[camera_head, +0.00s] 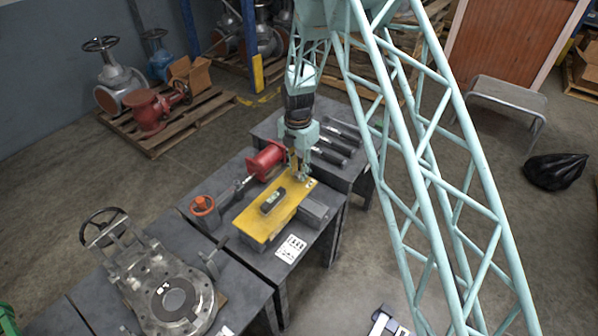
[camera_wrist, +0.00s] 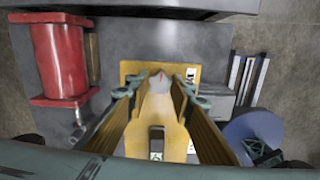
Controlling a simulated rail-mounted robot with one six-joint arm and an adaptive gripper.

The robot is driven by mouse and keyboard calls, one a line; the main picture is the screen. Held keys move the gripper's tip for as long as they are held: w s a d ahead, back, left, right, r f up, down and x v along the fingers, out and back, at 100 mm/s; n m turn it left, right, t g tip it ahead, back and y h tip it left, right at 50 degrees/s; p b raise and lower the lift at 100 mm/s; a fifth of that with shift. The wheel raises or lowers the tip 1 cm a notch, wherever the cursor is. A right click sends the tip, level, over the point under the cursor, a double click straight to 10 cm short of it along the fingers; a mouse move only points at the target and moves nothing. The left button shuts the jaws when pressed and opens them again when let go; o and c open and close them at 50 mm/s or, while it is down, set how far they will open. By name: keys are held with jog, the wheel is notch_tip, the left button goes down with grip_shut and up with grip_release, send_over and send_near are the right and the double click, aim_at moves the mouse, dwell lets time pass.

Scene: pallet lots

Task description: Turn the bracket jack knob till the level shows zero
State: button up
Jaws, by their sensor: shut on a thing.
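The yellow bracket (camera_head: 262,222) lies on a dark bench, with a small dark level (camera_head: 273,201) on top. The level's reading is too small to make out. My gripper (camera_head: 301,178) points down at the bracket's far end. In the wrist view my gripper (camera_wrist: 160,82) has its two long fingers converging on a small grey knob (camera_wrist: 159,86) with a red mark, and it is shut on it. The bracket (camera_wrist: 131,68) shows behind the fingertips there. The fingers hide the knob's sides, and the knob cannot be made out in the head view.
A red cylinder (camera_head: 266,160) and an orange handwheel (camera_head: 203,205) lie left of the bracket. A grey block (camera_head: 314,210) sits close on its right. A large grey valve (camera_head: 165,285) occupies the nearer bench. Dark bars (camera_head: 340,132) lie on the bench behind.

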aim_at(299, 174)
jog(key=o, duration=0.9)
jog(key=shift+c, duration=0.2)
jog(key=shift+r, duration=0.1)
notch_tip(299, 174, up, 12)
dwell(0.5)
jog(key=shift+s, duration=0.1)
dwell(0.4)
